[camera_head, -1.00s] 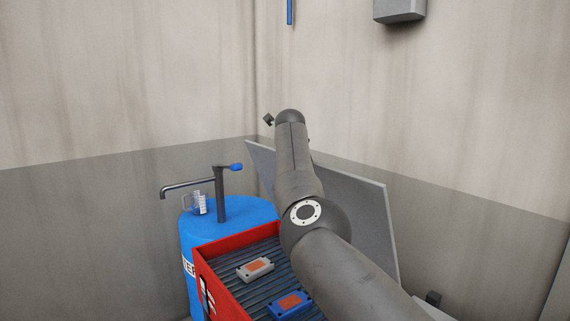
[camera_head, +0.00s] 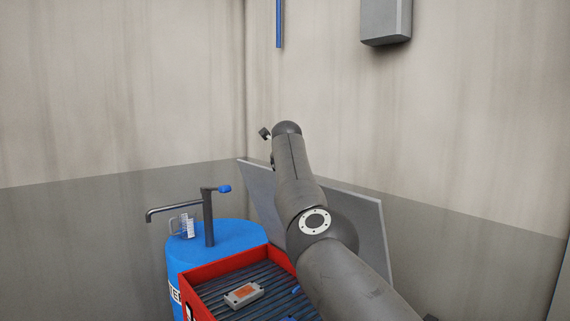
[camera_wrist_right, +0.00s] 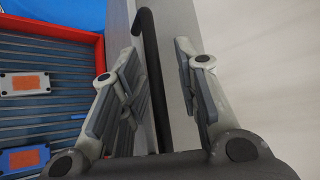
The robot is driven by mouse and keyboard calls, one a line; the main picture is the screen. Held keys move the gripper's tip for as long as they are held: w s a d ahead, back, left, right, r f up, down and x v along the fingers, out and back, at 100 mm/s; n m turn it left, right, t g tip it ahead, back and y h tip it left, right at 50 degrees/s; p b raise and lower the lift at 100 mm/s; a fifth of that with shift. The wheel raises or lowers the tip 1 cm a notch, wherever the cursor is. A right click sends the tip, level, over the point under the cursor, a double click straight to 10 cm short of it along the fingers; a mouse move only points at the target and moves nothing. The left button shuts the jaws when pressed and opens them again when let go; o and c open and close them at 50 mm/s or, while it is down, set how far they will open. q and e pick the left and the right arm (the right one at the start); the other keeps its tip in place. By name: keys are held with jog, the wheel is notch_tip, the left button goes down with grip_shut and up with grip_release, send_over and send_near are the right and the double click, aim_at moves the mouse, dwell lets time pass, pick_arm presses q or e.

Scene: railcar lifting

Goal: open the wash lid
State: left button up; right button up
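The wash lid, a flat grey panel (camera_head: 345,215), stands raised and leaning behind the red wash basin (camera_head: 188,272) in the head view. My right arm crosses in front of it and hides part of it. In the right wrist view my right gripper (camera_wrist_right: 158,52) is open, with its fingers apart. A black bar handle (camera_wrist_right: 150,60) on the lid's side runs between the fingers, nearer the left one, and I cannot tell if they touch. My left gripper is in neither view.
A blue barrel (camera_head: 235,236) with a dark tap (camera_head: 208,215) stands left of the basin. A white and orange device (camera_head: 243,294) lies on the basin's ribbed floor; a blue one (camera_wrist_right: 23,158) lies nearby. Walls close in behind, with a grey wall box (camera_head: 386,20).

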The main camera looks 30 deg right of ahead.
jog(key=shift+f, duration=0.2)
jog(key=shift+s+a+r, duration=0.3)
jog(key=shift+s+r, duration=0.05)
jog(key=v, duration=1.1)
jog(key=shift+f, duration=0.1)
dwell(0.5)
